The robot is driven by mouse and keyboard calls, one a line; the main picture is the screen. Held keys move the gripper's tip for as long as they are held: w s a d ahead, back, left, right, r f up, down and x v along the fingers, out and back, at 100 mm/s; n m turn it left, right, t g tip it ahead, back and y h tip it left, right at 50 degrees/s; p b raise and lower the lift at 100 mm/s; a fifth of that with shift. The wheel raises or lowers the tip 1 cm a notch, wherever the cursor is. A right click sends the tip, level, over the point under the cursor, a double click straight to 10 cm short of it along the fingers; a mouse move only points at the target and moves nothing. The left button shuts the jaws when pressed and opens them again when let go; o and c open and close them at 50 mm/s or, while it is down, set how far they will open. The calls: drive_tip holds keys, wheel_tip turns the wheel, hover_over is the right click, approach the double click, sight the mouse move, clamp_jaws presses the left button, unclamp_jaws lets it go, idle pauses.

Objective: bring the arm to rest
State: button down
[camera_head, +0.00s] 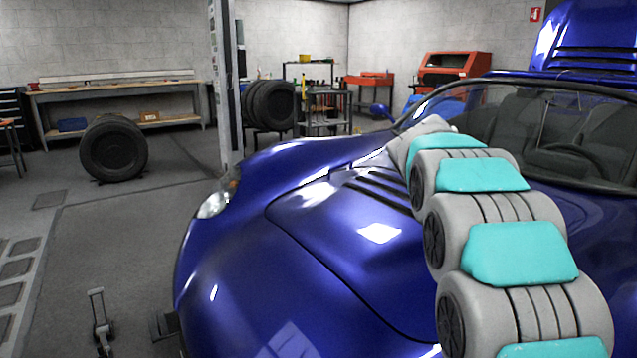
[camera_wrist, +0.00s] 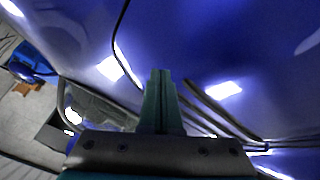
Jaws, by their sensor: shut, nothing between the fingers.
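My arm shows at the right of the head view, with grey and teal links reaching out over the front hood of a blue car (camera_head: 330,230). My gripper is hidden in the head view. In the wrist view my gripper (camera_wrist: 161,75) has its teal fingers together, with nothing between them. The blue car body (camera_wrist: 215,45) lies beyond the fingertips. I cannot tell how far the fingers are from it.
The car's windshield (camera_head: 575,135) is close to the arm. A lift post (camera_head: 223,85) stands beyond the car. A tire (camera_head: 113,149) stands on the floor by a workbench (camera_head: 120,88). The floor (camera_head: 120,230) at left is mostly open.

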drive_tip(key=s+a+f+n+g+y, duration=0.1)
drive_tip(key=s+a+f, duration=0.4)
drive_tip(key=s, duration=1.1)
drive_tip(key=s+a+f+n+g+y, duration=0.2)
drive_tip(key=s+a+f, duration=0.3)
drive_tip(key=s, duration=1.1)
drive_tip(key=s+a+f+n+g+y, duration=0.1)
drive_tip(key=s+a+f+g+y, duration=0.2)
drive_tip(key=s, duration=1.3)
drive_tip(key=a+f, duration=0.2)
drive_tip(key=a, duration=0.1)
drive_tip(key=shift+a+f+g+y, duration=0.25)
drive_tip(key=shift+g+y, duration=0.05)
drive_tip(key=shift+y, duration=0.1)
